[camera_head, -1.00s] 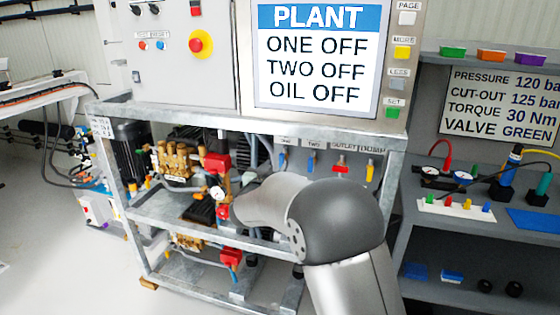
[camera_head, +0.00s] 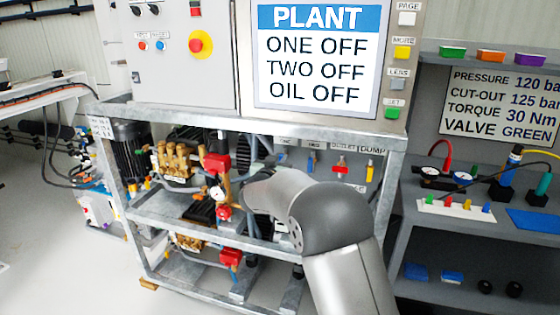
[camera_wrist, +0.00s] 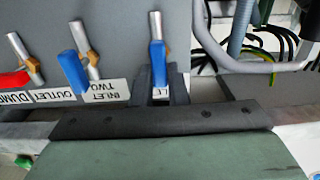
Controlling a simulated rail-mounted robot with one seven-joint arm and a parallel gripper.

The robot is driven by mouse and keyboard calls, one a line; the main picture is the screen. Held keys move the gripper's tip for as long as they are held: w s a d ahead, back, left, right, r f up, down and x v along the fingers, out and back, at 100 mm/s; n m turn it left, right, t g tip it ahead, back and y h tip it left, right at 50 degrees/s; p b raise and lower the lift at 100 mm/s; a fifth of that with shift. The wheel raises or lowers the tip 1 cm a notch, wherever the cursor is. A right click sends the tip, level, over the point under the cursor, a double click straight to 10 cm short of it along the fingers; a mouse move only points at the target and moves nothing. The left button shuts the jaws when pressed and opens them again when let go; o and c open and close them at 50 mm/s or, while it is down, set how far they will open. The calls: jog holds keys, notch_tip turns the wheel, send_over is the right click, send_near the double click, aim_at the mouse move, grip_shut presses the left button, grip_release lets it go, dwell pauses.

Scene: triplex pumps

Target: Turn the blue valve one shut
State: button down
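The blue valve one handle (camera_wrist: 158,62) shows in the wrist view, in line with the panel's silver stem above it. A label partly hidden by my gripper lies behind it. My gripper (camera_wrist: 160,72) is open, with one dark finger on each side of the blue handle's lower end. I cannot tell whether either finger touches it. In the head view the blue valve one (camera_head: 282,158) shows under its label, and my gripper is hidden behind my arm and the frame.
The blue valve two (camera_wrist: 73,72) is close on the left in the wrist view, then the red outlet handle (camera_wrist: 14,80). A grey pipe and dark cables (camera_wrist: 270,50) are at right. The metal frame rail (camera_head: 240,125) crosses above the valves.

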jog(key=shift+f, duration=0.1)
jog(key=m+b, duration=0.4)
jog(key=m, duration=0.2)
jog(key=f+m+b, duration=0.1)
jog(key=m+b, duration=0.4)
jog(key=d+m+b, duration=0.1)
jog(key=m+b, duration=0.3)
jog(key=m, duration=0.2)
jog(key=shift+s+f+m+b, duration=0.15)
jog(key=shift+m+b, duration=0.15)
jog(key=shift+b, duration=0.05)
dwell(0.6)
jog(key=c, duration=1.4)
grip_release()
jog(key=shift+c, duration=0.2)
jog(key=p+v, duration=0.1)
jog(key=v, duration=1.6)
jog(key=shift+s, duration=0.2)
